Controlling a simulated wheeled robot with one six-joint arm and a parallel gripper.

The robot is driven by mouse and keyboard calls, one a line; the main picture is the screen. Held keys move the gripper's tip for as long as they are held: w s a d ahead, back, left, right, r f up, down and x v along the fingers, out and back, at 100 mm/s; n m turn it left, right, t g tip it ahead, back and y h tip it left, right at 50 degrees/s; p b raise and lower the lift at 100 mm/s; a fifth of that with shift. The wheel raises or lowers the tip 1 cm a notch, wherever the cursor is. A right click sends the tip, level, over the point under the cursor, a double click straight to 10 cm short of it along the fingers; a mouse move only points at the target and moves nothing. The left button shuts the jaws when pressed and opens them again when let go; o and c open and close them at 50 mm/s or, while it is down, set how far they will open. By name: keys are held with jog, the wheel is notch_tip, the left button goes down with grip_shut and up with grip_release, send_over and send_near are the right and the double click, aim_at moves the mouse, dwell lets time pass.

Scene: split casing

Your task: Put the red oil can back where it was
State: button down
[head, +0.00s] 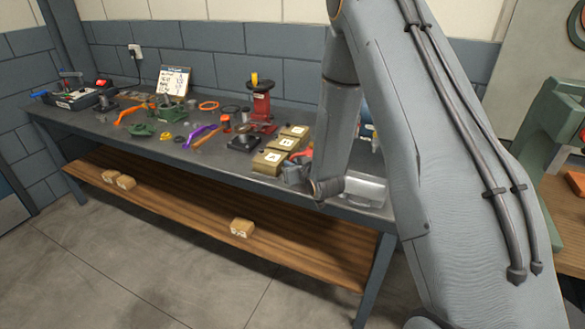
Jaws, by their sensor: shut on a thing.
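My arm crosses the right half of the head view, and its wrist is low over the workbench's front edge. My gripper (294,172) is small and partly hidden there, beside the cream boxes. A red shape (306,153) shows right by the gripper and looks like the red oil can in its jaws; its outline is mostly hidden. The fingertips are hard to make out. A small orange-red item (227,124) stands farther left on the bench, too small to identify.
The workbench (95,127) carries a red stand (262,104), a green vise-like casting (172,111), cream boxes (268,162), a black block (243,143), a purple tool (200,134) and a sign (174,80). The wooden shelf (180,205) below holds cartons. Bare bench shows at the front left.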

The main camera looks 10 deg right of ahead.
jog(key=shift+f, duration=0.7)
jog(key=shift+f, duration=0.2)
jog(key=c, duration=1.8)
grip_release()
jog(key=shift+r, duration=0.2)
jog(key=s+r+g+b, duration=0.1)
jog(key=s+r+g, duration=0.2)
jog(key=s, duration=0.8)
jog(key=s+d+r+m+g+h, duration=0.1)
jog(key=s+g, duration=0.3)
jog(key=s, duration=0.7)
jog(key=s+d+r+g+h+b, duration=0.1)
jog(key=s+r+g, duration=0.3)
jog(key=s, duration=0.8)
jog(key=shift+d+r+m+g+b, duration=0.25)
jog(key=shift+r+m+g+b, duration=0.05)
jog(key=shift+r, duration=0.05)
